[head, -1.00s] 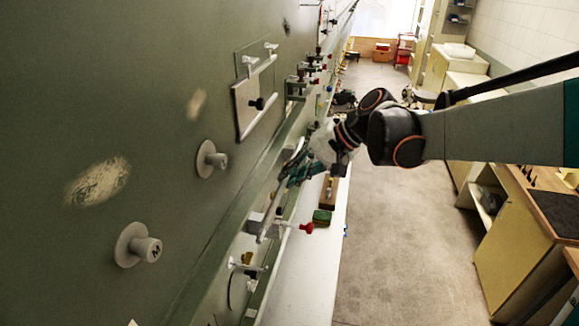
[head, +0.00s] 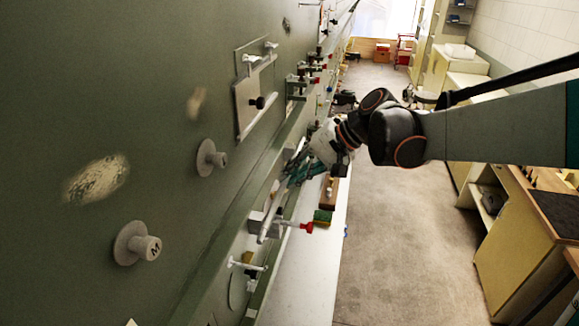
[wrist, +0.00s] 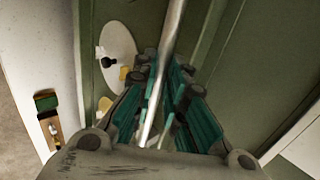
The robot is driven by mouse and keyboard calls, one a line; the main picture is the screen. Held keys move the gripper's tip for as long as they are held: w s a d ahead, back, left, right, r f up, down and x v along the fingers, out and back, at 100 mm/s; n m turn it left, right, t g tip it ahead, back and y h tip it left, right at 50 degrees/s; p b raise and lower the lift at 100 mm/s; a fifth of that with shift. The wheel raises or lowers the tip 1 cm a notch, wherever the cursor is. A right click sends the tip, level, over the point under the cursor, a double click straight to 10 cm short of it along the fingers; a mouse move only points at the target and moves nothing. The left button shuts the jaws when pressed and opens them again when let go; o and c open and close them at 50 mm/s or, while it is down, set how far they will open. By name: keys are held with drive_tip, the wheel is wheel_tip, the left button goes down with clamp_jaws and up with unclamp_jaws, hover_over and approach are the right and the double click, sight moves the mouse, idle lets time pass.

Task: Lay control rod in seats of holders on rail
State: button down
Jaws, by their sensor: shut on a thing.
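The control rod is a pale grey bar; it shows in the head view (head: 266,228) and in the wrist view (wrist: 173,30). My gripper is teal and black, in the head view (head: 291,177) and the wrist view (wrist: 165,82). It is shut on the rod, which runs lengthwise between the fingers. In the head view the rod's near end lies by a light grey block holder (head: 256,220) on the green rail (head: 214,250). I cannot tell whether the rod touches that holder or sits in its seat. The far end is hidden by my gripper.
A red-tipped clamp (head: 305,227) sticks out beside the holder. The green fuselage wall (head: 120,80) with knobs stands at left.

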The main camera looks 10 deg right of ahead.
drive_tip(key=shift+f+b, duration=0.75)
drive_tip(key=shift+f, duration=0.25)
drive_tip(key=c, duration=1.6)
unclamp_jaws()
drive_tip(key=shift+o, duration=0.2)
drive_tip(key=shift+r, duration=0.1)
